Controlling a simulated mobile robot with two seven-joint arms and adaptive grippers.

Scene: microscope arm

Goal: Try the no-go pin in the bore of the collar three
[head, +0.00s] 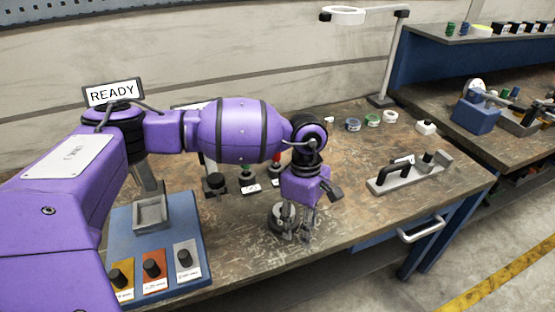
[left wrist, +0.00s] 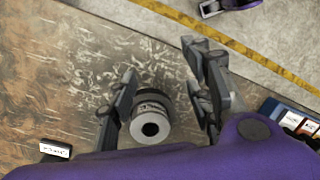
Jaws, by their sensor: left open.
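My left gripper (head: 306,232) points down at the near middle of the bench, its fingers open. In the left wrist view, the left gripper (left wrist: 163,100) has its fingers on either side of a round metal collar (left wrist: 152,107) with a dark band, a small label and a dark bore. Gaps show between collar and fingers; I cannot read its label. In the head view the collar (head: 283,217) is partly hidden by the gripper.
A blue board (head: 190,215) with a grey tray (head: 150,213) and knobbed orange, red and grey pads lies left. A grey fixture with a black handle (head: 403,177) lies right. A lamp stand (head: 390,60) and small round items are behind. The bench's front edge is close.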

